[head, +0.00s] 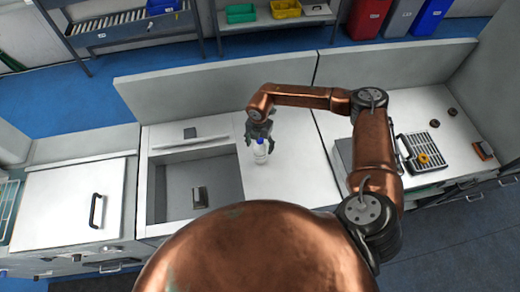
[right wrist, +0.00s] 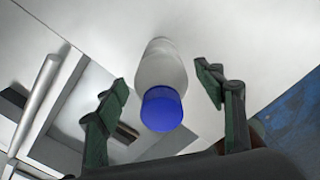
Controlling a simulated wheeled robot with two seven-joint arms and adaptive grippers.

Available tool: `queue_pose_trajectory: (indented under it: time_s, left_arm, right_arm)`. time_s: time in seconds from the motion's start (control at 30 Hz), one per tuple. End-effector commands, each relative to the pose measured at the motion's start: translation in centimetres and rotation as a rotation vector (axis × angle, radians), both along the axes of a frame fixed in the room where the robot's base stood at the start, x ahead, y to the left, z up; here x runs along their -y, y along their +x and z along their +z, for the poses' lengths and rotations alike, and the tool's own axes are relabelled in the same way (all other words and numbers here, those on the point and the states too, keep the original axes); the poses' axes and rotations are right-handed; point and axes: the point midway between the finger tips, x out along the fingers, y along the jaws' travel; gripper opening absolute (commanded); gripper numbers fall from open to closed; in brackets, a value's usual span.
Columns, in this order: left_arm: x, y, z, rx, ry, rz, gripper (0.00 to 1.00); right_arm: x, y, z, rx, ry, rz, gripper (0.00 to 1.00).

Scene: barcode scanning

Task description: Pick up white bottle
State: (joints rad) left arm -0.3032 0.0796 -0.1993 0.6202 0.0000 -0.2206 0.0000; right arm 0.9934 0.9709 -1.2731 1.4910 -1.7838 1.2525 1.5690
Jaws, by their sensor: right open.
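The white bottle (head: 260,154) has a blue cap and stands upright on the light worktop, just right of the sink recess in the head view. In the right wrist view the bottle (right wrist: 161,66) lies between the two fingers, with its blue cap (right wrist: 161,109) towards the camera. My right gripper (head: 261,137) is at the bottle's top. In the right wrist view the right gripper (right wrist: 165,85) is open, with a gap on both sides of the bottle. My left gripper is not in view.
The sink recess (head: 172,192) holds a small dark object (head: 200,197). A rack (head: 420,150) with a yellow-orange ring stands at the right. A low back panel (head: 215,90) runs behind the worktop.

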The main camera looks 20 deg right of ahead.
Motion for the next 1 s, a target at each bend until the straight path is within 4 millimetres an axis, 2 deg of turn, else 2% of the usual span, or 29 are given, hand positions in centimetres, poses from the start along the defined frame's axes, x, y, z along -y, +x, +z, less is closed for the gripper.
queue_pose_trajectory:
  time_s: [0.13, 0.37, 1.0]
  left_arm:
    - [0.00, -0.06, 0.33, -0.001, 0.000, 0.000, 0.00]
    - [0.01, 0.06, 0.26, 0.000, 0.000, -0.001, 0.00]
    - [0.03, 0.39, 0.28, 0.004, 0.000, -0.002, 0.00]
  right_arm:
    - [0.09, -0.13, -1.16, -0.001, -0.001, -0.001, 0.63]
    - [0.10, -0.14, -1.32, 0.000, 0.000, -0.002, 0.62]
    - [0.10, -0.13, -1.28, -0.001, 0.001, -0.003, 0.18]
